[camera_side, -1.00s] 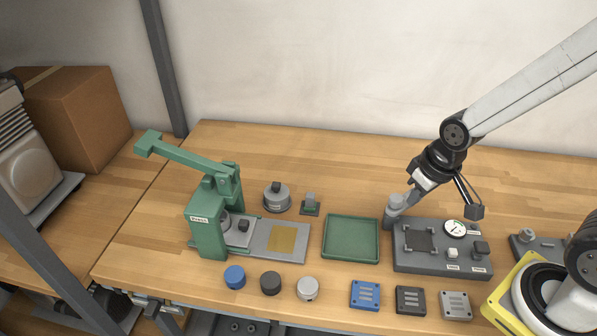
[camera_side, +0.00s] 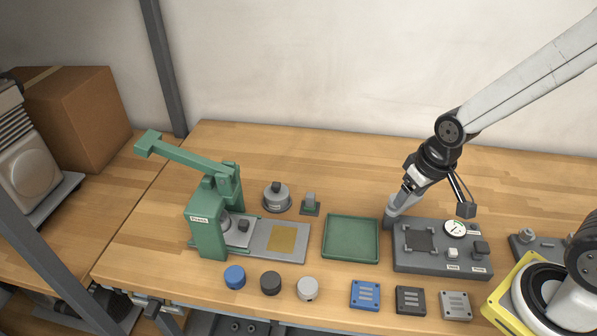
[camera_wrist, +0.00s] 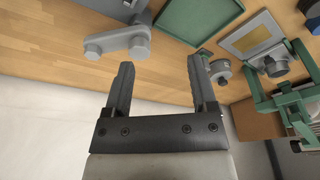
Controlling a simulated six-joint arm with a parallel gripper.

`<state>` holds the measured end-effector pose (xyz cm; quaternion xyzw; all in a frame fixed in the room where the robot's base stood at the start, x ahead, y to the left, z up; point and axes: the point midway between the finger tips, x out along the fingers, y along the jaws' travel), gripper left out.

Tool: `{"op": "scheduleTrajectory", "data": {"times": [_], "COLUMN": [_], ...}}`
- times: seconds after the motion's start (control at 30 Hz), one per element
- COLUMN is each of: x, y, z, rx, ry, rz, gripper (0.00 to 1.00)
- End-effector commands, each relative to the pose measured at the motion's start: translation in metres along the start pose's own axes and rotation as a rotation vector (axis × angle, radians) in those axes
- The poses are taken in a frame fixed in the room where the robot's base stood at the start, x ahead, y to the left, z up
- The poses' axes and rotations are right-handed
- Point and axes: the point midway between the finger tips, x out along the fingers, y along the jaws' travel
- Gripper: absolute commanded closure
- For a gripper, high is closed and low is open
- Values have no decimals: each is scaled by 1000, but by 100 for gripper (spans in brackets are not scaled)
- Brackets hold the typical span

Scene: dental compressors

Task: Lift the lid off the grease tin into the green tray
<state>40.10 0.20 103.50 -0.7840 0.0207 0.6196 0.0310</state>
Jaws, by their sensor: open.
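The grease tin (camera_side: 276,201) is a round grey tin at the back of the bench, right of the green press. Its lid (camera_side: 275,189), with a dark knob, sits on top. In the wrist view the tin (camera_wrist: 220,74) shows just right of the right finger, partly hidden by it. The green tray (camera_side: 350,259) lies flat and empty, right of the tin and nearer the front; it also shows at the top of the wrist view (camera_wrist: 178,31). My gripper (camera_side: 391,212) is open and empty, right of the tray. Its two fingers (camera_wrist: 160,66) are apart in the wrist view.
A grey gauge fixture (camera_side: 440,262) stands below my gripper; its grey arm (camera_wrist: 120,42) shows close to the left finger. The green press (camera_side: 207,225) is left. Caps (camera_side: 271,283) and plates (camera_side: 410,300) line the front.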

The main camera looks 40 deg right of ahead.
Motion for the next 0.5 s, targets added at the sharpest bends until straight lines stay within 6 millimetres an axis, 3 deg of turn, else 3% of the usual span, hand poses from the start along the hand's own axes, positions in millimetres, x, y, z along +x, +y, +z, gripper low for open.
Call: {"op": "scheduleTrajectory", "data": {"times": [0.17, 0.5], "x": [4, 18], "y": [-8, -32], "z": [-22, -82], "rx": [177, 696], "ry": [0, -16], "rz": [-15, -65], "gripper": [26, 26]}}
